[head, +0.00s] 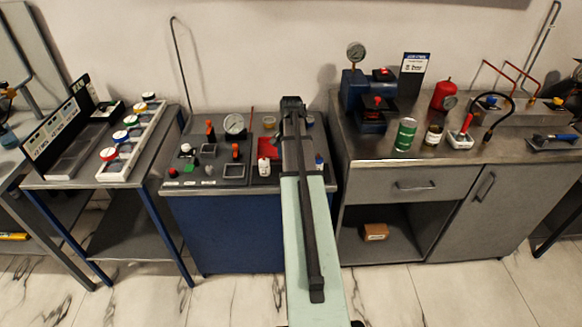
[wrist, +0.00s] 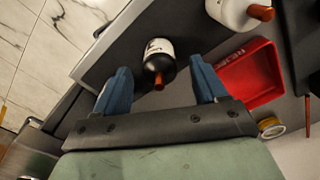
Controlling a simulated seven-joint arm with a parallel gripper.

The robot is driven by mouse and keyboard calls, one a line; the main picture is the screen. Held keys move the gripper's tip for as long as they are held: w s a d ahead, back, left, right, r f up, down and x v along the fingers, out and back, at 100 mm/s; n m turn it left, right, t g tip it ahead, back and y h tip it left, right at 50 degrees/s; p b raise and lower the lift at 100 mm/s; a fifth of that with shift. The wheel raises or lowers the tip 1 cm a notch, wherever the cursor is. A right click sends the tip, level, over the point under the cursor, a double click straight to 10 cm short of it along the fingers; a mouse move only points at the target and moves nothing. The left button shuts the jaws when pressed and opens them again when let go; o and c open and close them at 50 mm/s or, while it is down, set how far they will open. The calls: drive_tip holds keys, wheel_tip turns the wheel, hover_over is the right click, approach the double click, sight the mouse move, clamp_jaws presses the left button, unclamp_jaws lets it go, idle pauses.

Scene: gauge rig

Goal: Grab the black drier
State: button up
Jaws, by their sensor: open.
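The black drier, a dark bottle (wrist: 158,60) with a white label and an orange-brown tip, shows in the wrist view. It lies in view between the two blue fingers of my gripper (wrist: 159,68). In the head view my arm hides most of the gripper and I cannot make out the black bottle clearly.
A white bottle (wrist: 232,10) with an orange tip stands close to the right of the black one; it also shows in the head view (head: 264,168). A red tray (wrist: 255,85) and a small jar (wrist: 271,128) are nearby. A gauge (head: 235,125) stands left on the bench.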

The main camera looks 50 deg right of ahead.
drive_tip(key=c, duration=1.3)
drive_tip(key=shift+r, duration=0.15)
